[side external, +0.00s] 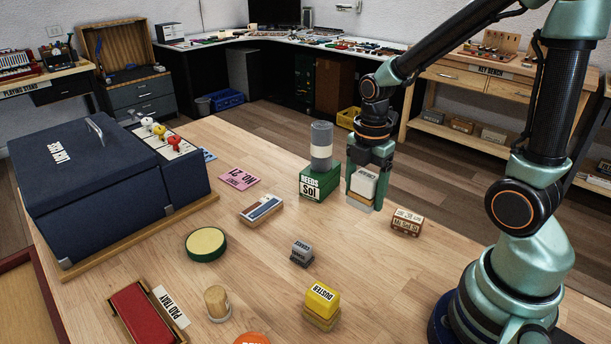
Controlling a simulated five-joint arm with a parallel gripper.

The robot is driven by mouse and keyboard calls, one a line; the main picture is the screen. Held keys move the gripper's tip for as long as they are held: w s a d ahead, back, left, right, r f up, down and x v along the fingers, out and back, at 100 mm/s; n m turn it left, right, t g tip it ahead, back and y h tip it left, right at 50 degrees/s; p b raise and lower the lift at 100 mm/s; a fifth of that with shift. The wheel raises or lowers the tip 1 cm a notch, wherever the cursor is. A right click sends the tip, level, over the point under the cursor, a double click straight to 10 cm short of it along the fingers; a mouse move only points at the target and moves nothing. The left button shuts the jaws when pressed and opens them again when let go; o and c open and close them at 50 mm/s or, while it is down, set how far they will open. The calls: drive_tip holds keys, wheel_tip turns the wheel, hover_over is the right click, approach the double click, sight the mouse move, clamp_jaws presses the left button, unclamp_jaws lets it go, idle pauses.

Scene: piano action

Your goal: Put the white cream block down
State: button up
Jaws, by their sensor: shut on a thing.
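The white cream block (364,181) is between the fingers of my gripper (365,190), near the back edge of the table. Its upper part is white with dark lettering on top, and a tan part shows below. My gripper points down and is shut on the block. The fingers hide parts of its sides. The fingertips are low over the wooden table (400,270); I cannot tell whether the block touches it.
A green REEDS box (318,184) with a grey cylinder (321,145) on top stands close left of my gripper. A small brown lettered block (407,222) is to the right. A grey block (302,253) and yellow duster (322,300) are nearer. Bare table lies between them.

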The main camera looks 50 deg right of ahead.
sight(357, 244)
wheel_tip(357, 244, down, 11)
drive_tip(key=shift+f, duration=0.2)
idle(0.4)
drive_tip(key=shift+f, duration=0.1)
drive_tip(key=o, duration=1.4)
wheel_tip(357, 244, up, 12)
drive_tip(key=shift+r, duration=0.2)
drive_tip(key=shift+s+a+r+m+t, duration=0.25)
drive_tip(key=shift+a+r+m+t, duration=0.7)
drive_tip(key=shift+r+m, duration=1.6)
drive_tip(key=shift+s+a+r+m+t, duration=0.25)
drive_tip(key=shift+a+r+m+t, duration=0.95)
drive_tip(key=shift+m, duration=2.25)
drive_tip(key=shift+s+a+r+m+t, duration=0.25)
drive_tip(key=shift+a+r+m+t, duration=0.4)
drive_tip(key=shift+r+m, duration=2.05)
